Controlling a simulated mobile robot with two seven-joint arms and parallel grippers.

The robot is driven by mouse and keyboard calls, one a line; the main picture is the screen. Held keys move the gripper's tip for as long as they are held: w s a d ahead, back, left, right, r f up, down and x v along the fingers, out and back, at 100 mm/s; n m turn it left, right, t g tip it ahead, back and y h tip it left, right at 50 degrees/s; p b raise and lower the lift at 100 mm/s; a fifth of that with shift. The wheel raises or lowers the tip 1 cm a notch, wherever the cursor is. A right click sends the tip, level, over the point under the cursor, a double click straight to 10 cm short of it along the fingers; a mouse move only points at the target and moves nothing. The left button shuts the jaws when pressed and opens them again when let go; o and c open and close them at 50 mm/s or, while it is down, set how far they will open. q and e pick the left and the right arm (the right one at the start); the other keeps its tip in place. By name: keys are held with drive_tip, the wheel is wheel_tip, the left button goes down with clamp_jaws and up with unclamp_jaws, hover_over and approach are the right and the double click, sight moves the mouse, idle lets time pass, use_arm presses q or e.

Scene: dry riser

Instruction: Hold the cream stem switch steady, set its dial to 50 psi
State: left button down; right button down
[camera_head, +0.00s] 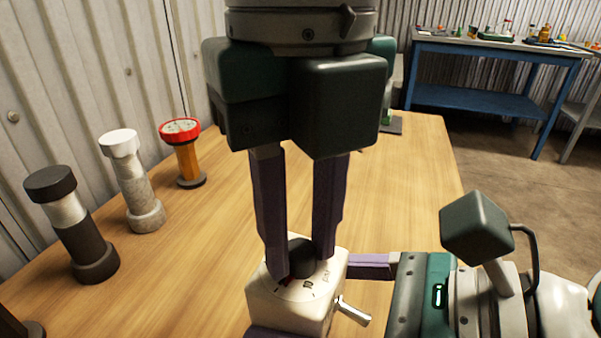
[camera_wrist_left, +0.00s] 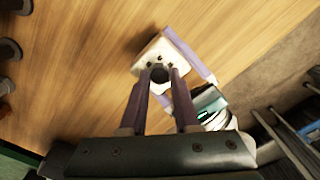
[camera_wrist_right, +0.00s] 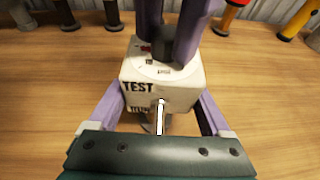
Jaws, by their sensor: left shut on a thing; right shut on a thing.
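The cream stem switch (camera_head: 262,304) is a boxy cream block on the wooden table, with TEST lettering on one face in the right wrist view (camera_wrist_right: 185,88). A silver lever (camera_head: 352,313) sticks out of its side. Its dark round dial (camera_head: 301,257) is on top, over a pale printed scale with a red mark. My left gripper (camera_head: 300,264) reaches down from above, shut on the dial. My right gripper (camera_head: 305,300) comes in from the right, shut on the switch body, one finger along each side. The fingers partly cover the scale, so I cannot read the setting.
A black-and-silver post (camera_head: 75,225), a white-and-grey post (camera_head: 133,182) and a red-topped orange post (camera_head: 185,152) stand at the left of the table. A blue bench (camera_head: 490,75) with small items stands behind.

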use_arm(q)
drive_tip(key=m, duration=0.4)
drive_tip(key=shift+m, duration=0.3)
drive_tip(key=m, duration=1)
drive_tip(key=shift+a, duration=0.1)
drive_tip(key=m, duration=0.4)
drive_tip(key=shift+m, duration=0.3)
drive_tip(key=m, duration=0.4)
drive_tip(key=shift+w+a, duration=0.1)
drive_tip(key=m, duration=0.5)
use_arm(e)
drive_tip(key=shift+d, duration=0.1)
use_arm(q)
drive_tip(key=m, duration=0.4)
drive_tip(key=shift+w+m, duration=0.1)
drive_tip(key=shift+m, duration=0.2)
drive_tip(key=m, duration=0.4)
drive_tip(key=shift+m, duration=0.3)
